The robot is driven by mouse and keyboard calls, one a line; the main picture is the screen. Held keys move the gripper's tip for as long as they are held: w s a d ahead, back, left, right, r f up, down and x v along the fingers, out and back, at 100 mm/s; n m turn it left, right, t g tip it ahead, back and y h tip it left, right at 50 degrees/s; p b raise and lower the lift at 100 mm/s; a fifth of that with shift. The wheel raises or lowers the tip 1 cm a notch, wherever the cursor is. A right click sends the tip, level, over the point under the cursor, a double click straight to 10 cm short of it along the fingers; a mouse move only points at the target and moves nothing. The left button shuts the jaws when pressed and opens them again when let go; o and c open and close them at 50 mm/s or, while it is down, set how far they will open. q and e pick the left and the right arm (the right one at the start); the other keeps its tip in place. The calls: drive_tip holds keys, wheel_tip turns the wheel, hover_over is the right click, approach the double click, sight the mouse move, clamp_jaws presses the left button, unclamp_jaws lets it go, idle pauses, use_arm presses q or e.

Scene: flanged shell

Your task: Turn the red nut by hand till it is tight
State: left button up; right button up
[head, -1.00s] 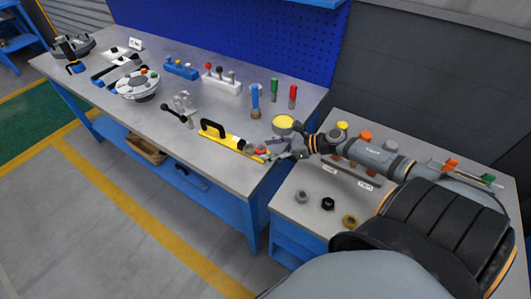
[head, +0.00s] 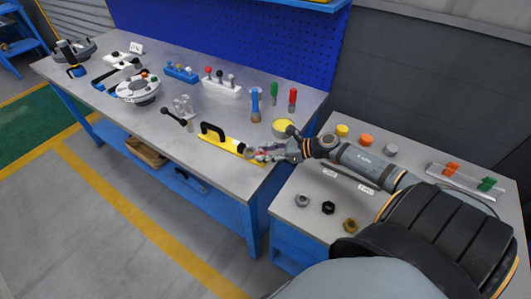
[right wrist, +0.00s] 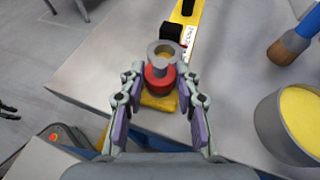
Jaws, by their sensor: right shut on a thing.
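The red nut (right wrist: 158,82) sits at the near end of the yellow bar (head: 222,144), in front of a grey ring-shaped metal piece (right wrist: 165,48). My right gripper (right wrist: 160,78) has one finger on each side of the nut and is shut on it. In the head view my right gripper (head: 264,153) covers most of the nut, and only a little red shows between the fingers. The thread behind the nut is hidden, so I cannot tell how tight it sits.
A yellow-filled round tin (head: 284,129) and a blue-handled brush (head: 256,103) stand close behind my right gripper. A black handle (head: 212,131) rises from the yellow bar. Loose nuts (head: 328,207) lie on the side table. The bench edge is just in front.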

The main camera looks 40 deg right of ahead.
drive_tip(key=m+h+p, duration=0.1)
drive_tip(key=p, duration=0.1)
drive_tip(key=m+t+h+p, duration=0.1)
drive_tip(key=m+h+p, duration=0.1)
drive_tip(key=p, duration=0.1)
drive_tip(key=r+m+t+h+p, duration=0.1)
drive_tip(key=p, duration=0.1)
drive_tip(key=shift+s+a, duration=0.2)
drive_tip(key=shift+a, duration=0.1)
drive_tip(key=shift+f+m+t+h+p, duration=0.4)
drive_tip(key=shift+m+h+p, duration=0.1)
drive_tip(key=shift+h+p, duration=0.15)
drive_tip(key=shift+f, duration=0.1)
drive_tip(key=o, duration=1.1)
drive_tip(key=shift+o, duration=0.2)
